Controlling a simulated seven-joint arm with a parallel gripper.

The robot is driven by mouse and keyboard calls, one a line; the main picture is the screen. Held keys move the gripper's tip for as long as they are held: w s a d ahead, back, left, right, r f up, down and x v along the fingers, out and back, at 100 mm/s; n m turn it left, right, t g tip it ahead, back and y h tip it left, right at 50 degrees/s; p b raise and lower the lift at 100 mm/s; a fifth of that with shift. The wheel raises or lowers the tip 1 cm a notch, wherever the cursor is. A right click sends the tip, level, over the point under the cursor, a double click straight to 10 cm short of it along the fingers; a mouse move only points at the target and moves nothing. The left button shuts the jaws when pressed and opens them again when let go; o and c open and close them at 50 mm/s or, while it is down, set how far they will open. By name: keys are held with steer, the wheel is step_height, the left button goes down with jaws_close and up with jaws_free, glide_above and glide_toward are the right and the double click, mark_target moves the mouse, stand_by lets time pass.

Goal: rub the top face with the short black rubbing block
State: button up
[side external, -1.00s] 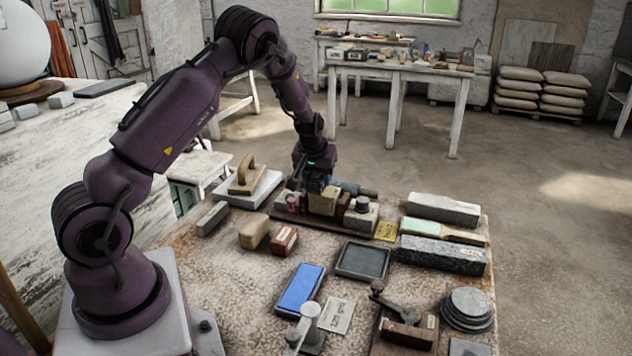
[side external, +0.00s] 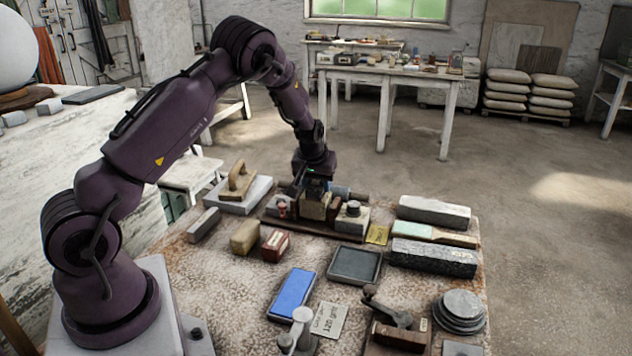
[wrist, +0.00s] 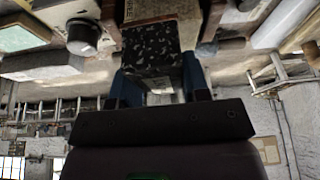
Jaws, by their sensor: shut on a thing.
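A tan block (side external: 313,206) sits in a dark wooden holder (side external: 268,220) at the far side of the stone-topped table, between other pieces. My gripper (side external: 316,186) points down just over it. In the wrist view, the blue fingers of my gripper (wrist: 158,66) are shut on a short black speckled block (wrist: 149,42). The black block's far end is against or very close to the tan block, which also shows in the wrist view (wrist: 150,9). Whether they touch, I cannot tell. The side view hides most of the black block and the tan block's top face.
A grey block with a dark knob (side external: 352,215) stands close to the right of the tan block. A wooden-handled float (side external: 238,183) lies to the left. A blue slab (side external: 291,293), a dark tray (side external: 355,264) and stone bars (side external: 433,258) lie nearer or to the right.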

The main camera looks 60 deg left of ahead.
steer(key=shift+f, duration=0.55)
steer(key=shift+w+a, duration=0.1)
steer(key=shift+w+a, duration=0.65)
steer(key=shift+a, duration=0.1)
steer(key=shift+s+d, duration=0.7)
steer(key=shift+d, duration=0.15)
steer(key=shift+s+d+f, duration=0.1)
steer(key=shift+s+d, duration=0.65)
steer(key=shift+d, duration=0.05)
steer(key=shift+w+a+f, duration=0.1)
steer(key=shift+w+a, duration=0.85)
steer(key=shift+a, duration=0.2)
steer(key=shift+w+a, duration=0.4)
steer(key=shift+a, duration=0.05)
steer(key=shift+s+d+r, duration=0.2)
steer(key=shift+s+d, duration=0.55)
steer(key=shift+d, duration=0.15)
steer(key=shift+s+d+f, duration=0.1)
steer(key=shift+s+d, duration=0.55)
steer(key=shift+d, duration=0.1)
